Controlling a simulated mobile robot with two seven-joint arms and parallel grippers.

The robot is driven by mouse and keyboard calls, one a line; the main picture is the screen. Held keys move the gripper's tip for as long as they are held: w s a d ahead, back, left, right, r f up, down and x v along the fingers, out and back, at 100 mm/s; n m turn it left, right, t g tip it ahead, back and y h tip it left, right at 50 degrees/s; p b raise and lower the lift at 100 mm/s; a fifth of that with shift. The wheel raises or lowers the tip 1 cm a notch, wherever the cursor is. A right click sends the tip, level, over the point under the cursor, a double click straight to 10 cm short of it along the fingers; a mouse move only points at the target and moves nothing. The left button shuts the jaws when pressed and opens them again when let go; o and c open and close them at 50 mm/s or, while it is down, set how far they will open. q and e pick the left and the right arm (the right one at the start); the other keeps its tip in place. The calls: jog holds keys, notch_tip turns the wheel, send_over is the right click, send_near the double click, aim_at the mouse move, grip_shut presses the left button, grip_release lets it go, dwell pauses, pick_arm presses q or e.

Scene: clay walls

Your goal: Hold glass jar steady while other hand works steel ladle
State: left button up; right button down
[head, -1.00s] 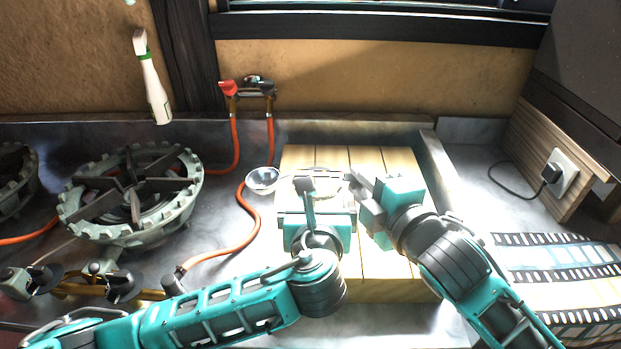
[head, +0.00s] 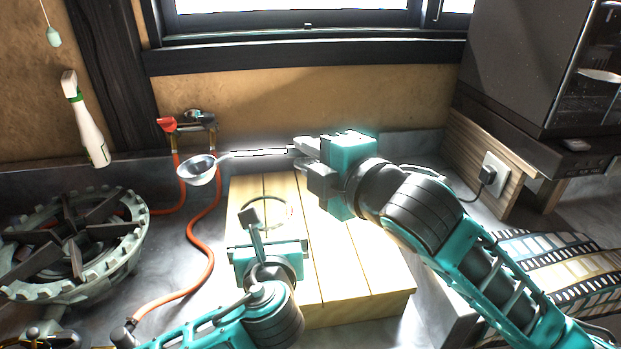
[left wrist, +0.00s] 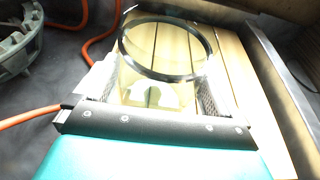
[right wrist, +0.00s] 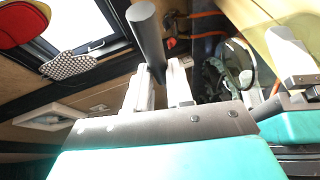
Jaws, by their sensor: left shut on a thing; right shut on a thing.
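The glass jar (head: 289,208) stands on the wooden board; it is clear, and mostly its dark rim shows in the head view. In the left wrist view the jar (left wrist: 150,92) sits between the fingers, rim upward. My left gripper (head: 262,228) is shut on it from the near side. My right gripper (head: 302,160) is shut on the handle of the steel ladle (head: 199,170), above and behind the jar. The ladle lies roughly level, bowl to the left, clear of the jar. In the right wrist view my right gripper (right wrist: 160,85) grips the grey handle (right wrist: 148,40).
The wooden board (head: 350,270) lies on the metal counter. A gas burner (head: 70,240) stands left, with an orange hose (head: 205,245) between it and the board. A socket (head: 495,172) is on the right panel, and a patterned cloth (head: 550,265) lies at right.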

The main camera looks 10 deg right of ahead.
jog(key=a+r+n+g, duration=0.3)
jog(key=r+n, duration=0.6)
jog(key=n, duration=0.1)
jog(key=a+r+n+g, duration=0.2)
jog(key=a+r+n, duration=0.1)
jog(key=r+n, duration=0.6)
notch_tip(320, 180, down, 16)
jog(key=n, duration=0.1)
jog(key=shift+w+y, duration=0.4)
dwell(0.3)
jog(key=c, duration=0.9)
grip_release()
